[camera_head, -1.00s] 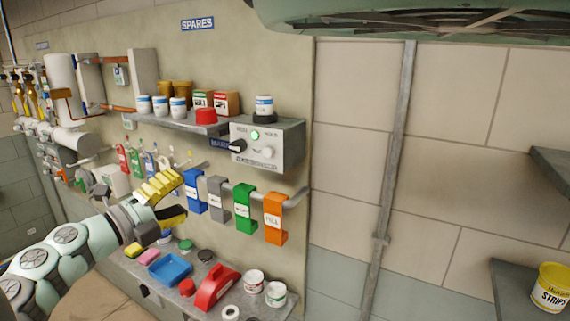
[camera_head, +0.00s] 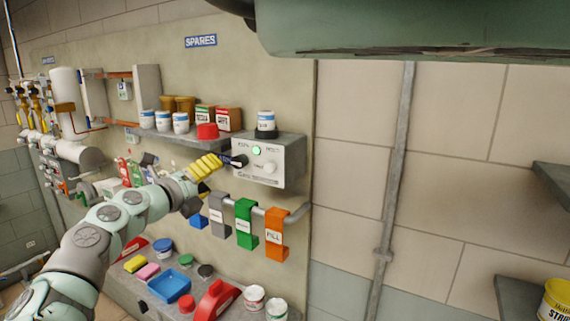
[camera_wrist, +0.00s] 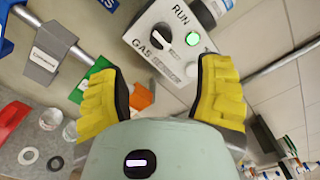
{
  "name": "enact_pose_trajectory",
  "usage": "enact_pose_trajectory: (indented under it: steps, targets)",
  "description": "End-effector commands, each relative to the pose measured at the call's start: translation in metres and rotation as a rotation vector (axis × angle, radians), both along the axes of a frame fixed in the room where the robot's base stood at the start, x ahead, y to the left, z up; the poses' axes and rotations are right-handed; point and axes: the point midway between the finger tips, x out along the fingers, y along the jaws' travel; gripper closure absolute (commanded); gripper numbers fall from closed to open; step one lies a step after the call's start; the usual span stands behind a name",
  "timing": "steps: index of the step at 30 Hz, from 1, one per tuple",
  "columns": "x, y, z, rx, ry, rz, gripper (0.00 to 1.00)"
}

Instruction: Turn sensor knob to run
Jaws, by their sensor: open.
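The grey gas sensor box (camera_head: 292,165) is mounted on the wall panel, with a white front face. Its black knob (camera_head: 239,161) sits on the left of that face, beside a lit green lamp (camera_head: 256,151). In the wrist view the knob (camera_wrist: 161,36) lies ahead of the fingers, near the RUN lettering (camera_wrist: 181,14). Its exact pointing is hard to tell. My gripper (camera_head: 209,166) has yellow ribbed fingers close to the knob's left side. In the wrist view it is open (camera_wrist: 162,82), with nothing between the fingers.
Hanging tags, including green (camera_head: 246,224) and orange (camera_head: 275,234), hang on a rail below the box. A shelf (camera_head: 190,138) with jars and cartons is at left. The lower shelf holds a blue tray (camera_head: 170,286) and tins.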

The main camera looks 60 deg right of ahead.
Motion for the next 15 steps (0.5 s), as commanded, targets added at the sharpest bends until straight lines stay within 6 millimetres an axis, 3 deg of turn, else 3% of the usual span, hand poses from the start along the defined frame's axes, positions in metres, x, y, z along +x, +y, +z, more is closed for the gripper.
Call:
enact_pose_trajectory:
  steps: [1, 15]
  targets:
    - [-0.001, -0.009, 0.007, -0.006, 0.005, -0.005, 0.34]
    - [0.004, -0.059, 0.005, -0.005, 0.007, -0.001, 0.34]
